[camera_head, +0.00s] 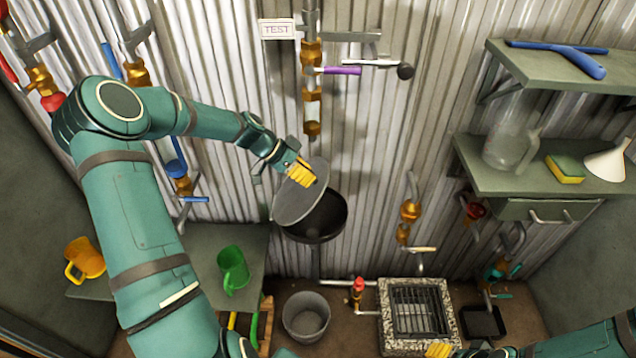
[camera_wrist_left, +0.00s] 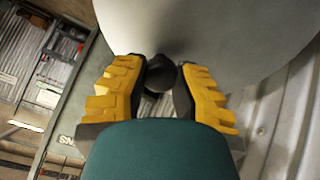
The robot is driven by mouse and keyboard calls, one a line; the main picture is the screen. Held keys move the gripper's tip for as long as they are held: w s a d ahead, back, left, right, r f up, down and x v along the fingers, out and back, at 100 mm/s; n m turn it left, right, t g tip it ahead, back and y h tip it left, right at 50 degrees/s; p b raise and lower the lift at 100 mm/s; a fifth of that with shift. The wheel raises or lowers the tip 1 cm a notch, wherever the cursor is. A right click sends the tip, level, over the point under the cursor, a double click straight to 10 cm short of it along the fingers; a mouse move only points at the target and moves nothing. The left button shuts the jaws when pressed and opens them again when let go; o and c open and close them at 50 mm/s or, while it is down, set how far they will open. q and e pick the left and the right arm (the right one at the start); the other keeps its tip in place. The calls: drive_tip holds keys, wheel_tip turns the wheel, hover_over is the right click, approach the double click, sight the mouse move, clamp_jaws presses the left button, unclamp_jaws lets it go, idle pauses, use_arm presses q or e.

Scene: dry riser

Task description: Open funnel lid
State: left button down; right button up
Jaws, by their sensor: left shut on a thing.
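The funnel lid (camera_head: 301,204) is a grey round disc, tilted up and held partly above the dark round funnel (camera_head: 324,217) on the corrugated wall. Part of the funnel's dark inside shows to the right of and below the lid. My left gripper (camera_head: 306,177) is at the lid's upper part, shut on its dark knob. In the left wrist view the yellow fingers are on either side of the dark knob (camera_wrist_left: 159,74), with the pale lid (camera_wrist_left: 220,32) behind. My right gripper (camera_head: 438,350) is only partly in view at the bottom edge; its jaw state is unclear.
Pipes with brass valves (camera_head: 312,55) run down the wall above the funnel. A grey bucket (camera_head: 306,317) and a grated drain (camera_head: 418,312) are on the floor below. A green mug (camera_head: 233,270) and an orange mug (camera_head: 84,259) stand at left. Shelves (camera_head: 480,165) jut out at right.

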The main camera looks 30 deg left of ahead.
use_arm(q)
drive_tip(key=s+a+t+h+b, duration=0.2)
drive_tip(key=s+a+t+h, duration=0.1)
drive_tip(key=a, duration=0.4)
drive_tip(key=s+a+r+t+h+b, duration=0.1)
drive_tip(key=s+a+t+h+b, duration=0.1)
drive_tip(key=s+a+h, duration=0.4)
drive_tip(key=shift+s+a+r+t+h, duration=0.2)
drive_tip(key=shift+a+t+h, duration=0.25)
drive_tip(key=shift+a, duration=0.75)
use_arm(e)
drive_tip(key=shift+s+a+f, duration=0.2)
drive_tip(key=shift+s+f, duration=0.1)
drive_tip(key=shift+f, duration=0.4)
drive_tip(key=shift+s+a+f, duration=0.25)
drive_tip(key=shift+s+f, duration=0.1)
drive_tip(key=shift+f, duration=0.4)
drive_tip(key=shift+s+a+f, duration=0.2)
drive_tip(key=shift+s+f, duration=0.1)
drive_tip(key=shift+f, duration=0.4)
use_arm(q)
drive_tip(key=c, duration=0.6)
unclamp_jaws()
drive_tip(key=v, duration=1.2)
